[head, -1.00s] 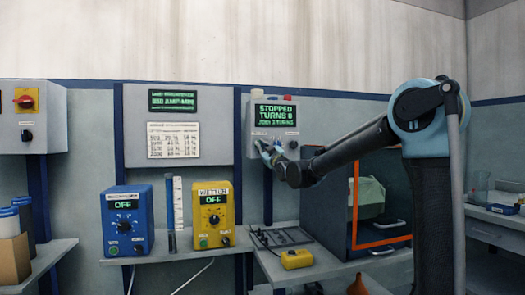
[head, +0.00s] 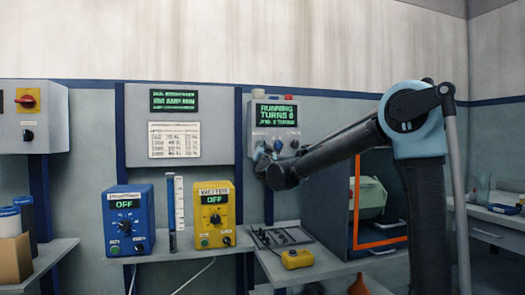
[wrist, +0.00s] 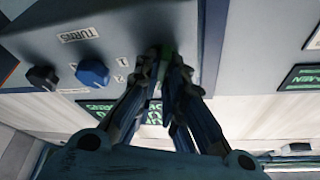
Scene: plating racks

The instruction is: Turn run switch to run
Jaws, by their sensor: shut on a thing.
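The grey control box (head: 253,125) hangs on the wall right of center in the head view. Its green display (head: 276,115) reads RUNNING, with TURNS 0 and a job line below. My gripper (head: 262,152) is at the lower left of the box. In the wrist view my gripper (wrist: 167,62) is shut on the run switch (wrist: 167,48), of which only a green bit shows between the fingers. Beside it are a blue knob (wrist: 92,72) by the word TURNS and a black knob (wrist: 42,77).
A blue unit (head: 128,220) and a yellow unit (head: 214,215), both showing OFF, stand on the shelf below. An orange-framed cabinet (head: 358,205) is under my arm.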

